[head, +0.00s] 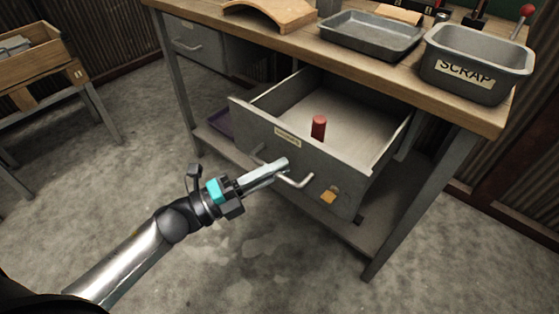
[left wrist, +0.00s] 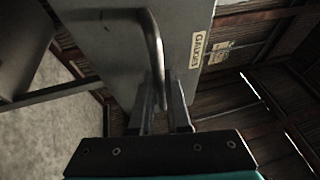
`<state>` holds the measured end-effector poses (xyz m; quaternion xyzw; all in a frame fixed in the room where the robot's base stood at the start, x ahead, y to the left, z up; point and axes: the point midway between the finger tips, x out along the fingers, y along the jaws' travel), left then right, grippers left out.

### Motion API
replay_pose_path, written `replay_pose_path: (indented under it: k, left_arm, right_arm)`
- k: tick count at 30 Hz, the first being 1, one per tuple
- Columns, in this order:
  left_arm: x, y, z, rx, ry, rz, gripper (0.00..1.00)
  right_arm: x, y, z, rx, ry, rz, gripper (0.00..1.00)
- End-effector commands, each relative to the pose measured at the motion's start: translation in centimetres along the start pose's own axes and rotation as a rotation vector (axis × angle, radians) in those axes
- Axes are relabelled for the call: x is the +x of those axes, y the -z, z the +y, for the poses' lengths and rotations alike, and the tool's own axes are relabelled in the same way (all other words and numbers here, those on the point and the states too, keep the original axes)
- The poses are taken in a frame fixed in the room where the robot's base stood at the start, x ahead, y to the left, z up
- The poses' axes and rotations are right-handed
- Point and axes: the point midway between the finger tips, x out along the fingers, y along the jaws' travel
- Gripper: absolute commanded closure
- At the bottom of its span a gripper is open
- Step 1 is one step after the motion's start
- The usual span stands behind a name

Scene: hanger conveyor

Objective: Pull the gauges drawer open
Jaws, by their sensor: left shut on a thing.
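The grey metal gauges drawer (head: 262,124) stands pulled out from under the workbench in the head view, with a red cylinder (head: 319,127) inside it. Its bar handle (head: 296,181) runs across the front. My left gripper (head: 278,168) is shut on the handle, its fingers covering the middle of the bar. In the left wrist view the handle (left wrist: 150,45) passes down between the fingers of my left gripper (left wrist: 163,108), and the GAUGES label (left wrist: 196,48) shows on the drawer front. My right gripper is not in view.
The wooden workbench top (head: 350,62) carries a grey tray (head: 370,36) and a SCRAP bin (head: 478,63) above the drawer. A second drawer (head: 193,40) is shut at left. A wooden crate (head: 38,58) stands far left. The concrete floor in front is clear.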

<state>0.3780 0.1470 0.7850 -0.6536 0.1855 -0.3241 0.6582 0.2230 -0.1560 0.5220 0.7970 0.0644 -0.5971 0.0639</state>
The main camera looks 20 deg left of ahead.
Motion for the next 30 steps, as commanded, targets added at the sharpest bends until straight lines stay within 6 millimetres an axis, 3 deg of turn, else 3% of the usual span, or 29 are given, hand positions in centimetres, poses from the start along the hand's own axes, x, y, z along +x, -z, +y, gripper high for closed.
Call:
replay_pose_path:
  k: [13, 14, 21, 30]
  left_arm:
    - [-0.19, 0.08, -0.05, 0.0, 0.001, 0.0, 1.0]
    - [-0.18, 0.08, -0.05, 0.0, 0.001, 0.0, 0.83]
    - [-0.18, 0.07, -0.05, 0.0, 0.0, 0.0, 0.56]
    - [-0.17, 0.06, -0.05, 0.0, 0.0, 0.0, 0.55]
  right_arm:
    - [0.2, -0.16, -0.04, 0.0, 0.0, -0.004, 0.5]
    - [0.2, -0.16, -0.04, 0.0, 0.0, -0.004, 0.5]
    - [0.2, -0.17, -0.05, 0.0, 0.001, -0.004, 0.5]
    - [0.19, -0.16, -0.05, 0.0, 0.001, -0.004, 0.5]
